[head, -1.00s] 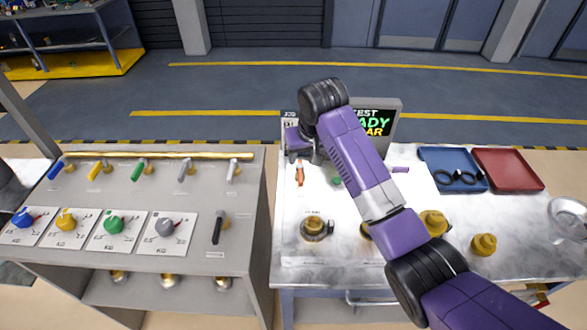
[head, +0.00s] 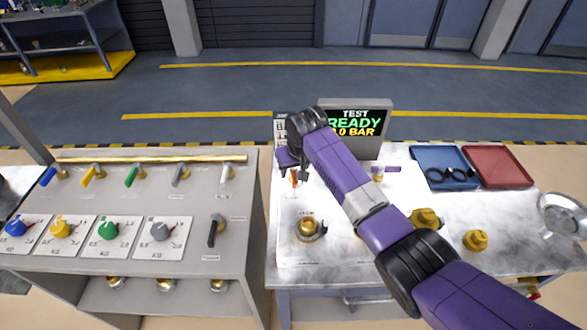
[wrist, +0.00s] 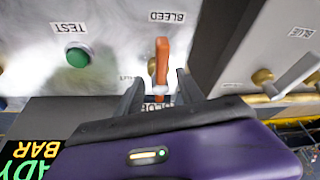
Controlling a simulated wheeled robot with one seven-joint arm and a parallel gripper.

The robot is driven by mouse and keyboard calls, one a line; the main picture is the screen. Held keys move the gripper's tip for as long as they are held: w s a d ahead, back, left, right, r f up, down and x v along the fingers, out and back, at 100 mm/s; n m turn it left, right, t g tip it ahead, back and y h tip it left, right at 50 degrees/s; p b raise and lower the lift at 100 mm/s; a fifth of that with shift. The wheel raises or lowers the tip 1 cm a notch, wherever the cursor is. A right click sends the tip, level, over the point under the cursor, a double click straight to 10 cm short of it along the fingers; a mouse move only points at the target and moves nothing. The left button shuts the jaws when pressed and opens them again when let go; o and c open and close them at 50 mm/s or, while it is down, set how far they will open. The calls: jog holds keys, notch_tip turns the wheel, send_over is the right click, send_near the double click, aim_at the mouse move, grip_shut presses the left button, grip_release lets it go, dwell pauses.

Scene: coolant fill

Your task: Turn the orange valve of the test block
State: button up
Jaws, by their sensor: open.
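The orange valve (wrist: 162,60) is a lever handle under the label BLEED on the test block (wrist: 110,25). In the wrist view it points along the gap between the fingers of my gripper (wrist: 160,80). The two dark fingers stand apart, one on each side of the handle's lower end. I cannot tell whether either finger touches it. In the head view my gripper (head: 294,168) hangs over the valve (head: 293,179) and hides part of it.
A green TEST button (wrist: 78,57) sits left of the valve. A screen (head: 357,125) reading TEST READY stands behind the block. A grey panel with coloured levers (head: 130,178) is on the left. Blue (head: 428,156) and red (head: 505,165) trays lie right.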

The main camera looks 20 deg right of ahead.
grip_shut()
jog(key=n+y+b, duration=0.1)
jog(key=n, duration=0.3)
jog(key=n+y+b, duration=0.1)
jog(key=n, duration=0.1)
jog(key=n+g+y+b, duration=0.1)
jog(key=n+b, duration=0.1)
jog(key=shift+w+f+n, duration=0.1)
jog(key=shift+f+n, duration=0.1)
jog(key=shift+n, duration=0.1)
jog(key=n+b, duration=0.2)
jog(key=b, duration=0.1)
jog(key=n+g+y+b, duration=0.1)
jog(key=n+b, duration=0.2)
jog(key=shift+f+g+b, duration=0.1)
jog(key=shift+g+b, duration=0.2)
jog(key=n+b, duration=0.2)
jog(key=n+g+b, duration=0.1)
jog(key=n+b, duration=0.1)
jog(key=b, duration=0.1)
jog(key=shift+r+y, duration=0.2)
jog(key=shift+y, duration=0.1)
jog(key=shift+g+b, duration=0.3)
jog(key=shift+b, duration=0.05)
jog(key=shift+r, duration=0.1)
